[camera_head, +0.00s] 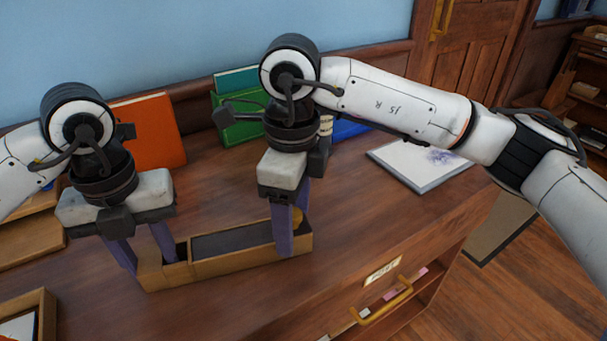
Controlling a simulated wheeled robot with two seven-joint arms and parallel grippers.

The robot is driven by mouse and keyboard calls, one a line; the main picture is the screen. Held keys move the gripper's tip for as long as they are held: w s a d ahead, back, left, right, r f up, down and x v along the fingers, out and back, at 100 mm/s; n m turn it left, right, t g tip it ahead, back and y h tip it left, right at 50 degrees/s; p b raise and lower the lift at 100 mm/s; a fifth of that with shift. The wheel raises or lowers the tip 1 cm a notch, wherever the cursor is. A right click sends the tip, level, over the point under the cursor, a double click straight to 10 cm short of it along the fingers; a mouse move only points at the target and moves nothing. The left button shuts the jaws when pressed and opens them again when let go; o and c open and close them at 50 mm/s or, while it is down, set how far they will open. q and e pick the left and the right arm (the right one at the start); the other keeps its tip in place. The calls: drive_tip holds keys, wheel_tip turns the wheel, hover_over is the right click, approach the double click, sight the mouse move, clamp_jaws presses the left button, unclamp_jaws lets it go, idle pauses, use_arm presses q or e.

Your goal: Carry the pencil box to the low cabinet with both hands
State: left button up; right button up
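The pencil box (225,266) is a long, narrow wooden tray with a dark inside, lying on the brown wooden desktop. My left gripper (152,266) points down at its left end with its fingers apart. One finger is beside the box's outer left end and the other overlaps the left compartment. My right gripper (287,252) points down at the box's right end. One purple finger is plain there, and the other is mostly hidden behind it, so I cannot tell its opening or contact. I cannot pick out the low cabinet with certainty.
An orange binder (150,132), a green file holder (238,122) and a white picture board (418,162) are at the back. A wooden tray (46,318) is at the front left. Wooden shelves (582,85) stand far right.

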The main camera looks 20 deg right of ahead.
use_arm(q)
drive_tip(key=shift+o, duration=1.2)
use_arm(e)
drive_tip(key=shift+o, duration=1.3)
drive_tip(key=shift+r, duration=0.1)
drive_tip(key=shift+d, duration=0.1)
use_arm(q)
wheel_tip(320, 180, up, 12)
use_arm(e)
wheel_tip(320, 180, up, 12)
use_arm(q)
drive_tip(key=shift+s, duration=0.1)
use_arm(e)
drive_tip(key=shift+s, duration=0.1)
